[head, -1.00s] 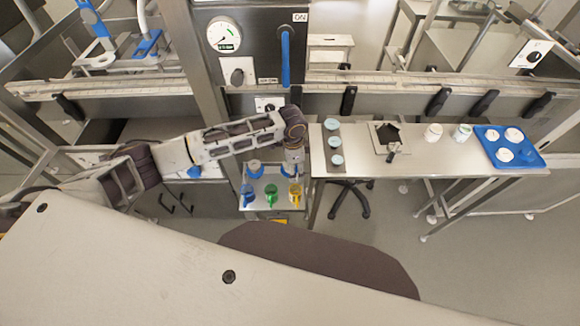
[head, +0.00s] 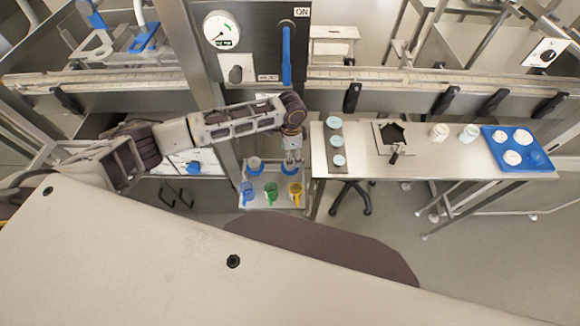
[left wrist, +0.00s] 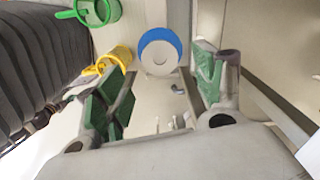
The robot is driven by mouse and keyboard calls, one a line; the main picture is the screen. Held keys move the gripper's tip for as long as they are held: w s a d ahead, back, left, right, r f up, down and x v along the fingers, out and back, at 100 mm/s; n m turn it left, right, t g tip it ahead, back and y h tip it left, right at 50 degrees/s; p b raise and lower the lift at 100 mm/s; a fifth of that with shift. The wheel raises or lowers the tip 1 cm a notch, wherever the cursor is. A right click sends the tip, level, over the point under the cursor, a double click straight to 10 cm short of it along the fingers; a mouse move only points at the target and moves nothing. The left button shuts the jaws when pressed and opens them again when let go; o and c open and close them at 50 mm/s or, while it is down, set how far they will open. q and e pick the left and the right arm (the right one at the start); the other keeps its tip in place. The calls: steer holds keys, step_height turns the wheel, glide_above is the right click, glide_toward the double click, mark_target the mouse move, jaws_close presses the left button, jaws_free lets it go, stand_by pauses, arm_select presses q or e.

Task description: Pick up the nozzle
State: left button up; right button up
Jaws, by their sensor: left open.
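A round piece with a blue rim and a pale cone-like middle, which looks like the nozzle (left wrist: 160,52), shows in the left wrist view just beyond my fingers. In the head view, a blue-rimmed piece (head: 289,170) sits on the small metal cart under my gripper. My left gripper (head: 293,159) points down above the cart. In the left wrist view its green-padded fingers (left wrist: 163,88) are wide apart with nothing between them. The right gripper is not in view.
A blue jug (head: 247,193), a green jug (head: 271,193) and a yellow jug (head: 295,193) stand along the cart's front. A steel table (head: 450,167) to the right holds round pieces, jars and a blue tray (head: 545,165). A machine panel with a blue handle (head: 286,60) stands behind.

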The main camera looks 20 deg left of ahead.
arm_select(q)
steer(key=shift+f, duration=0.6)
steer(key=shift+a+f, duration=0.1)
steer(key=shift+f, duration=0.3)
steer(key=f, duration=0.3)
steer(key=shift+s+a+f, duration=0.1)
steer(key=shift+a+f, duration=0.1)
steer(key=shift+f, duration=0.5)
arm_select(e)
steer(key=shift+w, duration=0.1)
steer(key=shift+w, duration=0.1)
